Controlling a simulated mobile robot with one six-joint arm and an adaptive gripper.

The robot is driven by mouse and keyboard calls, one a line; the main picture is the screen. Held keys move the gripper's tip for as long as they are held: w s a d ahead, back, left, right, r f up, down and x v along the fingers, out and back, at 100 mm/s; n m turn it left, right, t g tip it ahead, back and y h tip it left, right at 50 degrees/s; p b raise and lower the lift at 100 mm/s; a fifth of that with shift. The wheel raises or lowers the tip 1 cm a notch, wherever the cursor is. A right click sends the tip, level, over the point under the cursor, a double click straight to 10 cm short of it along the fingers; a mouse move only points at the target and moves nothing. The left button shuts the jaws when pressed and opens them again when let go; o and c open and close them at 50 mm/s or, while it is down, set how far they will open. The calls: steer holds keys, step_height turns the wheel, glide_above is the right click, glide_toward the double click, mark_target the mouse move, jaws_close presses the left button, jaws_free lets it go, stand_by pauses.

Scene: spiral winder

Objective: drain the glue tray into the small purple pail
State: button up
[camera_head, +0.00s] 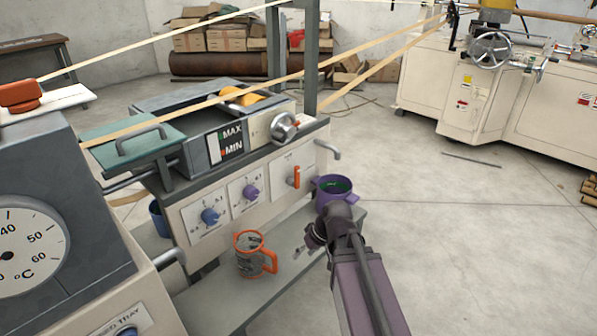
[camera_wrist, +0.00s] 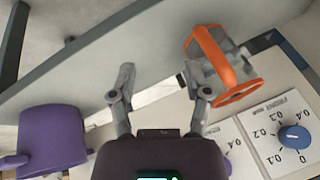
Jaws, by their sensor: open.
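The glue tray (camera_head: 203,150) is a long grey trough with a MAX/MIN level window on its near side. A drain spout (camera_head: 329,150) sticks out at its right end. An orange lever (camera_head: 294,177) stands upright on the panel below. The small purple pail (camera_head: 333,183) is below the spout in the picture, with green showing inside; it also shows in the wrist view (camera_wrist: 52,140), at lower left. My gripper (camera_head: 305,250) is over the shelf in front of the pail, partly hidden by my arm. In the wrist view my gripper (camera_wrist: 160,95) is open and empty.
An orange-handled clear jug (camera_head: 250,262) stands on the grey shelf (camera_head: 215,305), left of my gripper; it also shows in the wrist view (camera_wrist: 215,65). Blue (camera_head: 210,216) and purple (camera_head: 250,192) knobs sit on the panel.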

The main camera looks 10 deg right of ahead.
steer(key=w+d+r+n+t+y+b, duration=0.25)
steer(key=w+r+t+y, duration=0.25)
steer(key=w, duration=0.3)
steer(key=n+t+y+b, duration=0.1)
steer(key=t, duration=0.6)
glide_toward(299, 169)
steer(key=v, duration=0.3)
steer(key=shift+s+a+f, duration=0.1)
steer(key=shift+f, duration=0.05)
steer(key=x, duration=1.4)
jaws_close()
